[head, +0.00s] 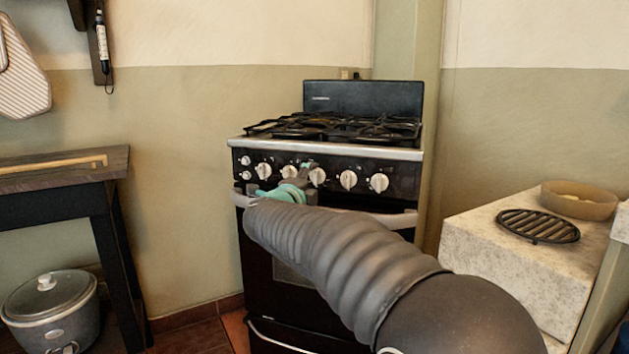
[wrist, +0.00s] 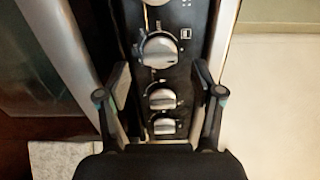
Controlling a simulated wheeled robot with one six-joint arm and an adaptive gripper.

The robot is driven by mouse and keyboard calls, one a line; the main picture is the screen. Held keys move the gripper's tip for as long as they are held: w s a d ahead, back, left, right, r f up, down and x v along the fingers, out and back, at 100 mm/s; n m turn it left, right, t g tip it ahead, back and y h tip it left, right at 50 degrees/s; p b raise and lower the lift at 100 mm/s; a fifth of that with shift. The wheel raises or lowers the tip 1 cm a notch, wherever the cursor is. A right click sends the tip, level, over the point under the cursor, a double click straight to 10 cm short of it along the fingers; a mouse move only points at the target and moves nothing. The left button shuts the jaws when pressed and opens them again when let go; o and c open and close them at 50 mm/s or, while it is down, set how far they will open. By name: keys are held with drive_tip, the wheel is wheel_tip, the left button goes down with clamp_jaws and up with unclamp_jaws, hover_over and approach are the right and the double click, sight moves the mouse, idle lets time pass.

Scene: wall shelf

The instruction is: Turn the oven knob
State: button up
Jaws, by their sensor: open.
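The black oven (head: 290,245) stands against the wall, with a row of several white and silver knobs (head: 348,180) along its front panel. My gripper (head: 309,168) is in front of the panel near the middle knobs, with my arm hiding part of the oven door. In the wrist view, the gripper (wrist: 160,72) is open, with one finger on each side of the knob row. A large knob (wrist: 158,48) lies just beyond the fingertips. Another knob (wrist: 162,98) and a smaller-looking one (wrist: 165,126) show between the fingers. I cannot tell whether any finger touches a knob.
The oven door handle (head: 395,219) runs just below the panel, partly behind my arm. Black grates (head: 345,127) cover the stove top. A stone counter (head: 515,268) with a round black trivet (head: 538,226) and a bowl (head: 580,200) stands at the right. A dark table (head: 60,180) stands at the left.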

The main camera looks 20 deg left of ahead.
drive_tip(key=s, duration=0.9)
drive_tip(key=shift+s, duration=0.1)
